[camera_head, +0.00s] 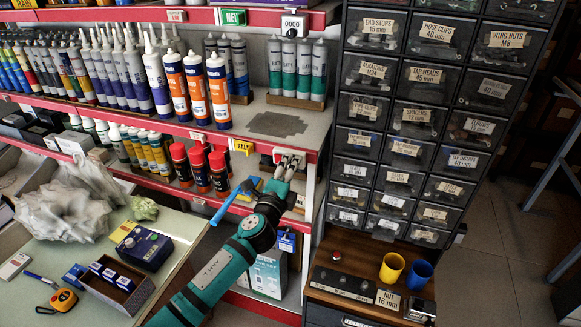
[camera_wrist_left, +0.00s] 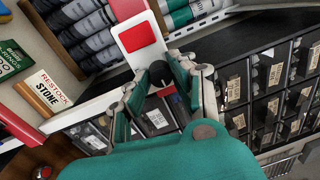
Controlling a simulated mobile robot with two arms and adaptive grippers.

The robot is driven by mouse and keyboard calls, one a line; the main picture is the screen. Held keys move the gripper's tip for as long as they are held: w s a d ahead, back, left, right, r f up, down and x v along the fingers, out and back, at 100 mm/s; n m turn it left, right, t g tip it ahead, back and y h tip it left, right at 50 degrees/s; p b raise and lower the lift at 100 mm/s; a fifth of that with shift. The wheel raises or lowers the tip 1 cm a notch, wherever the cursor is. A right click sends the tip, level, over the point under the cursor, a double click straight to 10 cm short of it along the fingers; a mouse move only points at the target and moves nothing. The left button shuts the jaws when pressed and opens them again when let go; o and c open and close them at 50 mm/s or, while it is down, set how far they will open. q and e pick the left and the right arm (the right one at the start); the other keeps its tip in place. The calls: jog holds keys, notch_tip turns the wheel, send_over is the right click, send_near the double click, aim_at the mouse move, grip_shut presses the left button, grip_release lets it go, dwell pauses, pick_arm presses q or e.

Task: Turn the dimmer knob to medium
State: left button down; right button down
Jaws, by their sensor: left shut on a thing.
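In the head view my left gripper (camera_head: 288,160) is at the red front edge of the shelf, beside the drawer rack, with its fingers pointing up and away. The dimmer knob cannot be made out there, as the gripper covers that spot. In the left wrist view the gripper (camera_wrist_left: 180,80) is closed around a small dark part with a red mark (camera_wrist_left: 167,91), which appears to be the dimmer knob. The fingers hide most of it, so its setting cannot be read. A white plate with a red square (camera_wrist_left: 140,38) is just beyond the fingers. My right gripper is not in view.
Orange-and-white tubes (camera_head: 196,85) stand on the shelf left of the gripper. A rack of labelled drawers (camera_head: 410,115) rises to the right. Yellow (camera_head: 391,268) and blue cups (camera_head: 419,275) stand on a wooden cabinet. A bench (camera_head: 180,225) holds boxes and a tape measure.

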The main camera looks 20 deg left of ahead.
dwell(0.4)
pick_arm(q)
jog(key=c, duration=1.4)
grip_release()
jog(key=s, duration=0.8)
jog(key=s+f, duration=0.1)
jog(key=s, duration=0.3)
jog(key=shift+a, duration=0.2)
jog(key=shift+f, duration=0.1)
